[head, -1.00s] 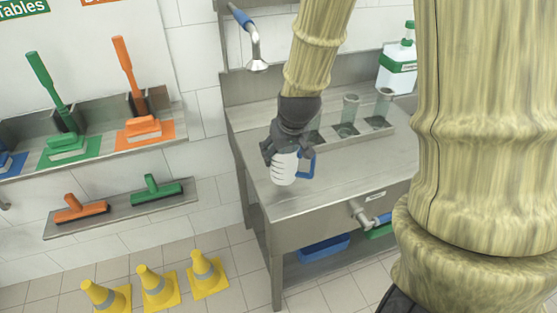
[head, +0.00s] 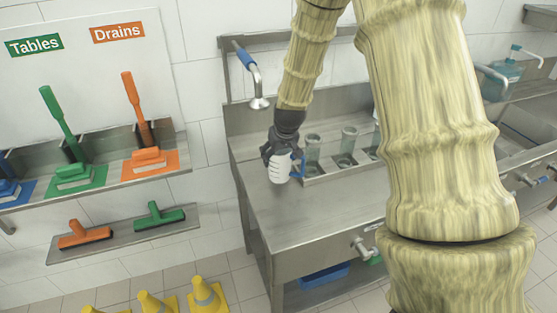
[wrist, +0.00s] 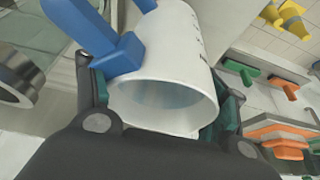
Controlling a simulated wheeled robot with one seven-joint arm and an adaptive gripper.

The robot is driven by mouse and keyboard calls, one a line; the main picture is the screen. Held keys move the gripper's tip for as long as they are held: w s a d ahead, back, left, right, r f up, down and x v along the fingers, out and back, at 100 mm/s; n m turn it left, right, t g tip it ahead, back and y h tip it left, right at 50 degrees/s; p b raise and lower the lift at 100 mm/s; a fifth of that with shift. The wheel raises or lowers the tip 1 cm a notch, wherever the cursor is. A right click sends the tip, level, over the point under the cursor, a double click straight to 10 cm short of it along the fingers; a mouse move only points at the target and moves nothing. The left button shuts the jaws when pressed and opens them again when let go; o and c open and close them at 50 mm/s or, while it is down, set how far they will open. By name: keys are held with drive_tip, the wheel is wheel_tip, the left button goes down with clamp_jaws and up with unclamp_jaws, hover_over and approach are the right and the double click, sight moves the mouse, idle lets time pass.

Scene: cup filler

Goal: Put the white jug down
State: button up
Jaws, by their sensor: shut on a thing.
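The white jug (head: 279,170) with a blue handle (head: 299,165) is in my gripper (head: 280,156), over the left part of the steel counter (head: 310,215) in the head view. My gripper is shut on the jug's body. In the wrist view the jug (wrist: 180,60) lies between the two fingers, its open mouth towards the camera, and the blue handle (wrist: 110,42) is at upper left. The inside looks pale and empty. Whether the jug's base touches the counter cannot be told.
A rack (head: 318,178) with several clear cylinders stands right of the jug. A tap (head: 259,102) hangs above and behind it. Brush shelves (head: 110,185) are on the left wall, with yellow cones (head: 204,295) on the floor. The counter's front is clear.

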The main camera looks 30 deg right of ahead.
sight(284, 154)
drive_tip(key=shift+w+f+p, duration=0.1)
drive_tip(key=shift+f+p, duration=0.75)
drive_tip(key=shift+f, duration=0.9)
drive_tip(key=shift+f, duration=0.1)
drive_tip(key=o, duration=1.1)
drive_tip(key=shift+b+v, duration=1.4)
drive_tip(key=shift+v, duration=4.7)
